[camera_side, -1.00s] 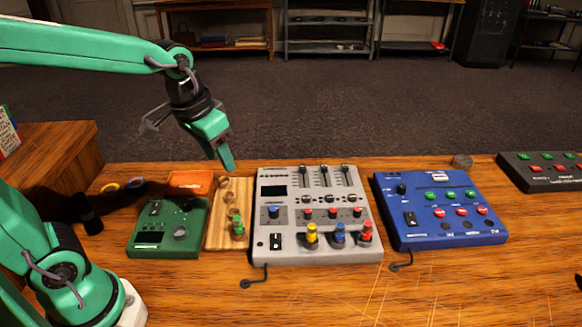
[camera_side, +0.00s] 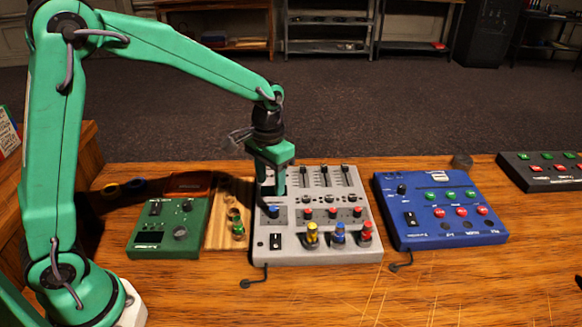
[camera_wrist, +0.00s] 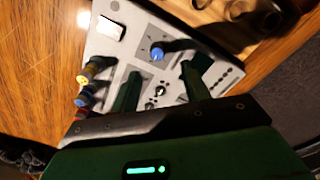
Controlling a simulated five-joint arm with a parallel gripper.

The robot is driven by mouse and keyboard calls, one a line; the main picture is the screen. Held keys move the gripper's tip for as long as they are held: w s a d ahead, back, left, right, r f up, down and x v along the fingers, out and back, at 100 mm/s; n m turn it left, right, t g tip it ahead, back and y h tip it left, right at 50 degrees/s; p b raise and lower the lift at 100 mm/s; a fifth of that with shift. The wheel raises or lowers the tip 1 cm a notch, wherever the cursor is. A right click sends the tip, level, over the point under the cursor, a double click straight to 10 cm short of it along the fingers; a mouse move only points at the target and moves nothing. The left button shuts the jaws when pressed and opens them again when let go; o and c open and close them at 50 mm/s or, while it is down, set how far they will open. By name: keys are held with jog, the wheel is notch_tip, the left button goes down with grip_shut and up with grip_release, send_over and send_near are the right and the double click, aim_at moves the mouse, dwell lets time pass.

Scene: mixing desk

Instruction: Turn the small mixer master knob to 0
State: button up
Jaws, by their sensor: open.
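The grey mixer (camera_side: 320,250) lies in the middle of the desk, with a small blue-capped knob (camera_side: 273,211) at its left. My gripper (camera_side: 279,190) points down over the mixer's left part, just behind and above that knob. In the wrist view the blue knob (camera_wrist: 157,52) shows just beyond the fingertips of my open gripper (camera_wrist: 160,71); it appears apart from both fingers. Which knob is the master, and any scale marks around the blue knob, I cannot read.
Yellow (camera_side: 312,234), blue (camera_side: 338,233) and red (camera_side: 365,231) knobs stand up along the mixer's front. A green box (camera_side: 143,220) and wooden board (camera_side: 219,241) with rings lie left. A blue box (camera_side: 450,206) is right. The front desk (camera_side: 200,290) is mostly clear.

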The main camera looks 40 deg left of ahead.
aim_at(272, 208)
jog(key=shift+f, duration=0.1)
jog(key=shift+d+f, duration=0.2)
jog(key=shift+f, duration=3.6)
jog(key=c, duration=1)
